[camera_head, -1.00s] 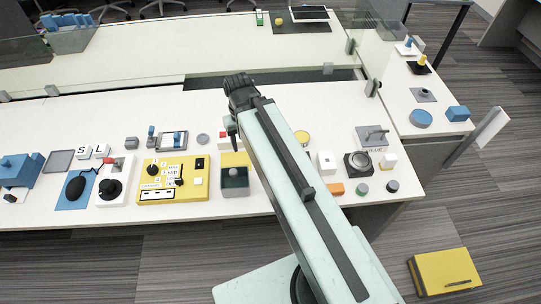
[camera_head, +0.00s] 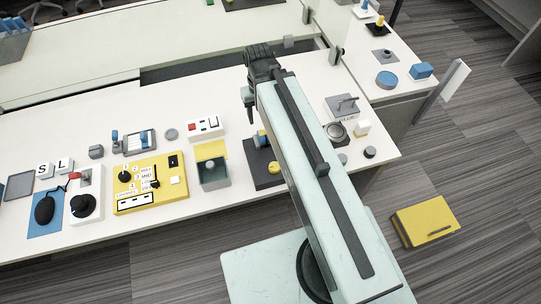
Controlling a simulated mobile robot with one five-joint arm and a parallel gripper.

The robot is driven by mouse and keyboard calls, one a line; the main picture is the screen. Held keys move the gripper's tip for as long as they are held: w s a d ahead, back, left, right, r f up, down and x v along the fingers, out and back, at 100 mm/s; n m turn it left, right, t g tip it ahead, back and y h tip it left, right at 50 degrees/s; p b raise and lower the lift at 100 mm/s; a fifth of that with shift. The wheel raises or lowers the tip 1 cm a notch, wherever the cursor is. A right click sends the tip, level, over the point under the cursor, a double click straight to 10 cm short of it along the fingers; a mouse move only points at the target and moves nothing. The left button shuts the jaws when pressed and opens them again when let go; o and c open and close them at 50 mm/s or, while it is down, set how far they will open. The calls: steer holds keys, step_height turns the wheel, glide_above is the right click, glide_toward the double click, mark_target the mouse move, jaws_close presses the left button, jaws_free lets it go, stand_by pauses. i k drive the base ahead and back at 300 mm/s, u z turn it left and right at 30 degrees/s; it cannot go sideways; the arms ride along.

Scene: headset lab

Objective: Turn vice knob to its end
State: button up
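No part is clearly readable as the vice knob at this size. A black base (camera_head: 262,178) on the white table, just left of my arm, carries a blue part (camera_head: 261,139) and a round yellow part (camera_head: 273,168); my arm hides its right side. A small grey-and-blue device (camera_head: 140,141) stands farther left, behind the yellow panel. I cannot tell whether either is the vice. My gripper (camera_head: 248,101) hangs over the table at the end of my arm, behind the black base and apart from these devices. Its fingers are dark and small, so their opening is unclear.
A yellow panel (camera_head: 133,205), an open-topped box (camera_head: 216,181) and a red-button box (camera_head: 204,129) crowd the table left of my arm. A round grey-rimmed device (camera_head: 337,132) stands to its right. A yellow case (camera_head: 411,236) lies on the floor.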

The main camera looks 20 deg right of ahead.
mark_target(274, 168)
steer(key=u, duration=1.2)
steer(key=k, duration=1.1)
steer(key=z, duration=0.6)
